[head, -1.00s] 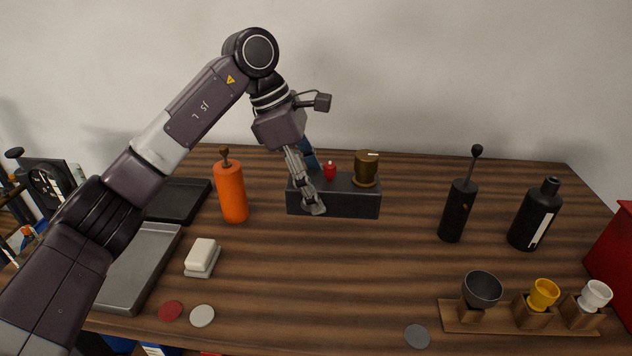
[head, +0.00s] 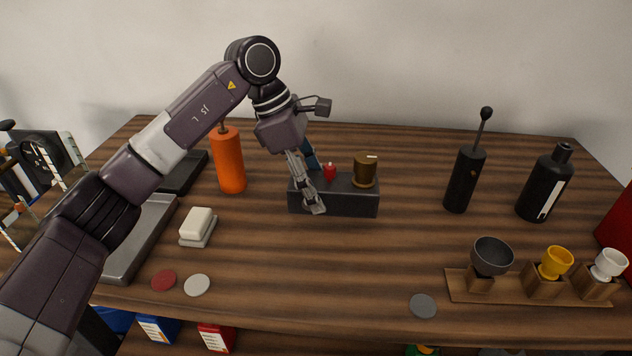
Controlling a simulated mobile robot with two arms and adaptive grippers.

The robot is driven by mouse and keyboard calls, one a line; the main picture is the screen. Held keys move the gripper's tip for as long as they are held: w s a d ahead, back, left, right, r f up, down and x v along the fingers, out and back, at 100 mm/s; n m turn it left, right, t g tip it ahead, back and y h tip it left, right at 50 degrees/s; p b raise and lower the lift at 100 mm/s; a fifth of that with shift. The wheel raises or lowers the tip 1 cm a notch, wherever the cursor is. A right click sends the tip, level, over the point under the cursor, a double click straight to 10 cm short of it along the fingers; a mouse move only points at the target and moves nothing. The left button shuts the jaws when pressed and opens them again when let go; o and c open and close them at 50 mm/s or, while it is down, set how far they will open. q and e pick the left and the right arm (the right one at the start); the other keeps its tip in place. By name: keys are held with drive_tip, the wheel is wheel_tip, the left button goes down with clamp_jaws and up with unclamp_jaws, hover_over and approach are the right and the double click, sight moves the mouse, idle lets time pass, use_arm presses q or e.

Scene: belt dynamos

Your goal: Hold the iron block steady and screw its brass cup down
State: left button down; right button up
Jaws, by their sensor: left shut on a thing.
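The dark grey iron block (head: 350,205) sits on the wooden table, towards the back middle. The brass cup (head: 365,170) stands upright on the right part of its top, with a pale mark near its rim. A small red knob (head: 330,172) stands on the block left of the cup. My left gripper (head: 314,202) comes down from above and is shut on the left part of the block, one finger across its front face; the far finger is mostly hidden. My right gripper is not in view.
An orange bottle (head: 230,165) stands left of the block. A black pump bottle (head: 464,180) and a black labelled bottle (head: 546,185) stand right. A wooden rack (head: 462,287) with small cups is front right. Trays (head: 140,240) lie left. The table front of the block is clear.

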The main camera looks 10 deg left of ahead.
use_arm(q)
wheel_tip(320, 180, down, 2)
drive_tip(key=shift+f+b, duration=0.1)
drive_tip(key=shift+b, duration=0.55)
drive_tip(key=shift+f+b, duration=0.7)
drive_tip(key=shift+f, duration=0.5)
drive_tip(key=shift+f, duration=0.65)
drive_tip(key=c, duration=1.3)
unclamp_jaws()
drive_tip(key=shift+f, duration=0.2)
drive_tip(key=shift+o, duration=1.4)
drive_tip(key=shift+s+b, duration=0.1)
drive_tip(key=shift+b, duration=0.2)
drive_tip(key=shift+o, duration=1)
drive_tip(key=shift+r, duration=0.1)
